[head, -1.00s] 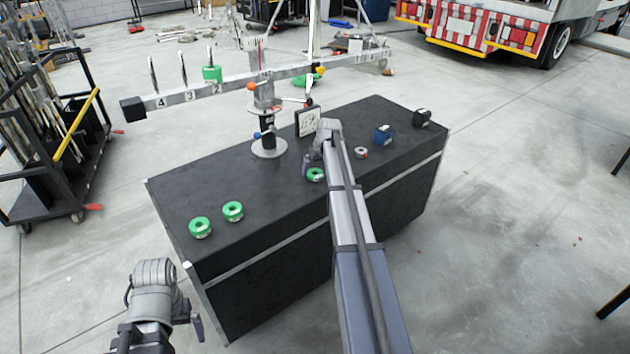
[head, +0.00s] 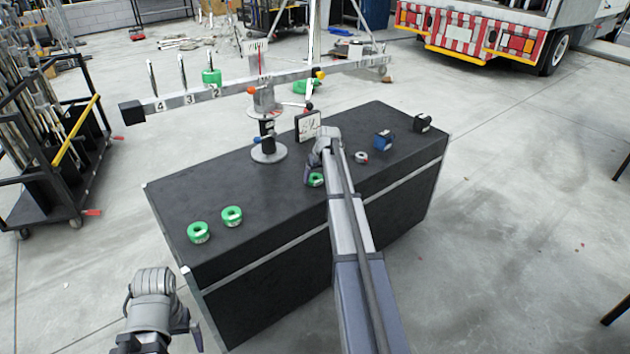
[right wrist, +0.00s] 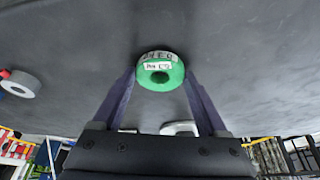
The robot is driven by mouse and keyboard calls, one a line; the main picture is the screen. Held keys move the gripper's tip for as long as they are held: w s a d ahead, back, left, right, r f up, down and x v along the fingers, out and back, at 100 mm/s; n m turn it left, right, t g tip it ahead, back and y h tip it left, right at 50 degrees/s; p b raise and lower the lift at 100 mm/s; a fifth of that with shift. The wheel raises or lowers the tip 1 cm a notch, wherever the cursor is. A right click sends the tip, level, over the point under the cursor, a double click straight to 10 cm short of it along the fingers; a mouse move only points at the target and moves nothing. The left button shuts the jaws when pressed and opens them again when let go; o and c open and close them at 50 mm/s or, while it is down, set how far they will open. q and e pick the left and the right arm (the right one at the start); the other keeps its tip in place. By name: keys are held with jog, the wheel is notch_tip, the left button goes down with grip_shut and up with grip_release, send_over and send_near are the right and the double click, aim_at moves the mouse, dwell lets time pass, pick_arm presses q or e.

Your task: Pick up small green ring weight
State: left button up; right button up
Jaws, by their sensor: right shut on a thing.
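A small green ring weight (head: 316,181) sits on the black table (head: 240,180), partly hidden by my right gripper (head: 312,178). In the right wrist view the ring (right wrist: 161,72) has a white label and lies between the two fingertips of that gripper (right wrist: 160,76), which is shut on it. I cannot tell any gap between ring and tabletop. Two more green ring weights, one (head: 198,232) and another (head: 232,216), lie at the table's left end. My left arm is low at the left; its jaws do not show clearly enough to judge.
The front middle of the tabletop is clear.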

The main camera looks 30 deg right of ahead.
grip_shut()
pick_arm(q)
notch_tip(320, 180, up, 18)
jog(key=p, duration=1.7)
jog(key=shift+f+p, duration=0.25)
jog(key=shift+p, duration=0.05)
pick_arm(e)
notch_tip(320, 180, up, 18)
jog(key=shift+f, duration=0.25)
pick_arm(q)
jog(key=shift+c, duration=0.2)
